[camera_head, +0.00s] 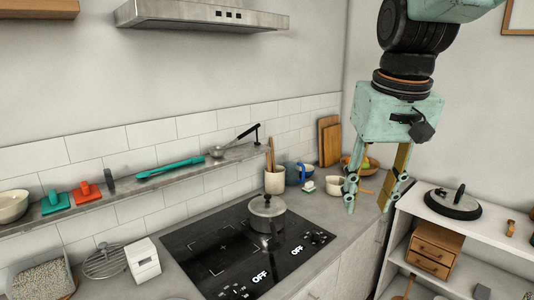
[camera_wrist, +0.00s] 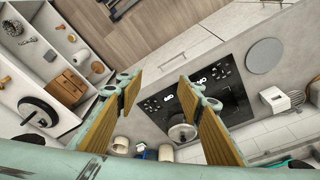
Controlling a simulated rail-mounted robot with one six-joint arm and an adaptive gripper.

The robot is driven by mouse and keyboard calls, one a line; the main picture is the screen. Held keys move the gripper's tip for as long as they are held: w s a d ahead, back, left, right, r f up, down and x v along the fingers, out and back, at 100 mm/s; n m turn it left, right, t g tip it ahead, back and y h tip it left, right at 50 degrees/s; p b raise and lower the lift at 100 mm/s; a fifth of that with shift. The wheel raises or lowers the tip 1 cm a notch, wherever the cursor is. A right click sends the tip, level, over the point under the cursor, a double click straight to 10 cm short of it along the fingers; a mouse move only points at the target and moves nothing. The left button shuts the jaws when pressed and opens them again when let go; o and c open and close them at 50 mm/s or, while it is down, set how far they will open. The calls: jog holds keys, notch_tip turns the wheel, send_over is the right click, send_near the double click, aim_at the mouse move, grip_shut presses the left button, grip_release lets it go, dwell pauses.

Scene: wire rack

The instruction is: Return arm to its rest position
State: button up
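My gripper (camera_head: 370,192) hangs from my mint-green arm at the upper right of the head view, pointing down in the air between the counter and the white shelf. Its two fingers are spread apart with nothing between them. In the wrist view my gripper (camera_wrist: 158,100) also shows open, with tan pads on both fingers and the counter and floor visible in the gap. No object is held.
A black cooktop (camera_head: 215,255) with a lidded pot (camera_head: 267,213) is at the centre. A white shelf unit (camera_head: 470,233) with a black lid (camera_head: 453,204) stands at right. A utensil holder (camera_head: 274,181) and bowls stand at the counter's back. A range hood (camera_head: 200,17) hangs above.

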jog(key=s+f+b, duration=0.1)
jog(key=s+f, duration=0.1)
jog(key=s, duration=1)
jog(key=s+f+t+b, duration=0.1)
jog(key=s+f, duration=0.2)
jog(key=s, duration=1)
jog(key=shift+f, duration=0.35)
